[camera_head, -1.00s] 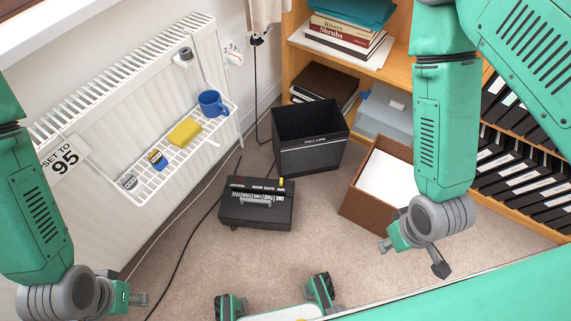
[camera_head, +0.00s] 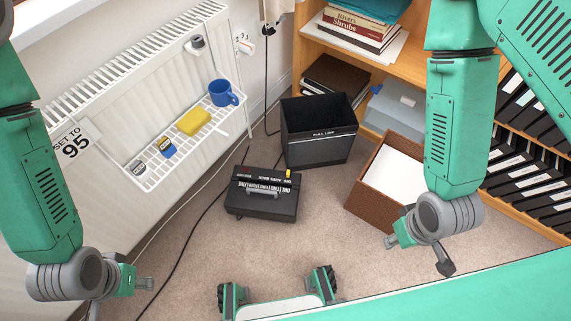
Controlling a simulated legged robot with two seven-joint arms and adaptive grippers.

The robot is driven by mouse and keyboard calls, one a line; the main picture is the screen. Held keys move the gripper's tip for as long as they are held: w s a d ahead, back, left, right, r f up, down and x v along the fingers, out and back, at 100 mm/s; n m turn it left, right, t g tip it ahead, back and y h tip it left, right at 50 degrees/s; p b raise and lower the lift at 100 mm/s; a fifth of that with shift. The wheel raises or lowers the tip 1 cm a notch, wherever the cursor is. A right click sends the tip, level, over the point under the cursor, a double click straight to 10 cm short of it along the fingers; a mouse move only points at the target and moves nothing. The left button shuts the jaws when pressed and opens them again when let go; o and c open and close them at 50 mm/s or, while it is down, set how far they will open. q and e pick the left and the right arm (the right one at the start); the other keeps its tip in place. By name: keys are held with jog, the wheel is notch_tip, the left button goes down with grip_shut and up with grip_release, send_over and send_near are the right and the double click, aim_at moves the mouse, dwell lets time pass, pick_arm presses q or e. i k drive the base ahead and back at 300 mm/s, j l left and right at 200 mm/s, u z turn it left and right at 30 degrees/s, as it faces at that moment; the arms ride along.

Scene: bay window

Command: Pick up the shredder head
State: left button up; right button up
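The shredder head (camera_head: 262,192) is a dark box with a grey handle, white lettering and a small yellow piece on its top. It sits on the carpet in the middle of the head view. An open black bin (camera_head: 318,152) with a "full line" mark stands just behind it to the right. My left gripper (camera_head: 124,298) is at the lower left, well short of the shredder head and apart from it. My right gripper (camera_head: 418,253) is at the lower right, its fingers spread with nothing between them. The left fingers are partly hidden.
A brown basket (camera_head: 371,207) with white paper stands right of the bin. A radiator (camera_head: 100,140) on the left carries a wire rack (camera_head: 152,183) with a blue mug (camera_head: 222,93) and yellow sponge (camera_head: 193,121). Black cables (camera_head: 190,237) cross the carpet. Shelves (camera_head: 404,50) line the right.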

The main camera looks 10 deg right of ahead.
aim_at(264, 192)
jog(key=i+j+u, duration=0.15)
jog(key=u, duration=0.25)
jog(key=i+u, duration=0.35)
